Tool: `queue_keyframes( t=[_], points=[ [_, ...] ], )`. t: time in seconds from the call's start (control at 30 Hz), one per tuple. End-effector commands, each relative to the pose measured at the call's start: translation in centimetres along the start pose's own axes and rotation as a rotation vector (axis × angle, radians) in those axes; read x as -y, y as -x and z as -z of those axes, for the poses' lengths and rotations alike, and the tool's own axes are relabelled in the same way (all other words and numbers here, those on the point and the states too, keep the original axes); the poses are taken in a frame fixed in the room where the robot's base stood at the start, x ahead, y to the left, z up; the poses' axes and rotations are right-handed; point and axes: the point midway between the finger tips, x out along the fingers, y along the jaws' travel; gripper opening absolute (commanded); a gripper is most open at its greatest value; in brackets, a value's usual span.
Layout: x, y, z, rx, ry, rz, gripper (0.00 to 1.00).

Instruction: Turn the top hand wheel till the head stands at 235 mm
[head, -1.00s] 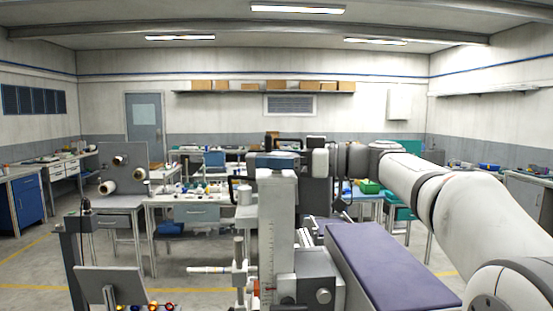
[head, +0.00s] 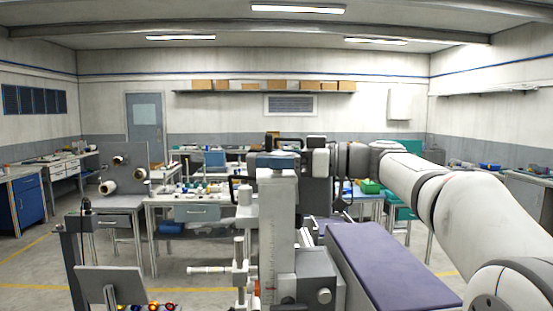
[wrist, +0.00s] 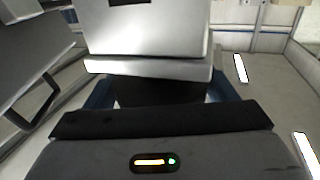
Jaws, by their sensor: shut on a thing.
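The machine's grey column (head: 275,215) stands in the middle of the head view, with a scale along its front edge too small to read. The blue-grey top hand wheel (head: 270,161) sits on its top. The pale head (head: 246,219) is on the column's left side. My gripper (head: 293,156) reaches in from the right at the column top and is shut on the wheel. In the wrist view the dark jaws (wrist: 160,116) cover most of the grip, and blue edges of the wheel (wrist: 218,86) show beside them. A pale grey block (wrist: 150,30) fills the top middle.
A purple-topped bench (head: 385,265) lies right of the column, below my arm. Worktables (head: 200,210) with small items stand behind. Open floor shows at the left.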

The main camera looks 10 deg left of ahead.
Motion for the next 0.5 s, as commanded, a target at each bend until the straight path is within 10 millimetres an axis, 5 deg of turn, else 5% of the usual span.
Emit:
queue_keyframes(
  t=[0.23, 0.27, 0.5],
  points=[
    [0.0, 0.02, 0.0, 0.0, 0.0, 0.0, 0.55],
    [0.0, 0.02, 0.0, 0.0, 0.0, 0.0, 0.79],
    [-0.01, 0.03, 0.0, 0.0, 0.0, 0.0, 0.99]
  ],
)
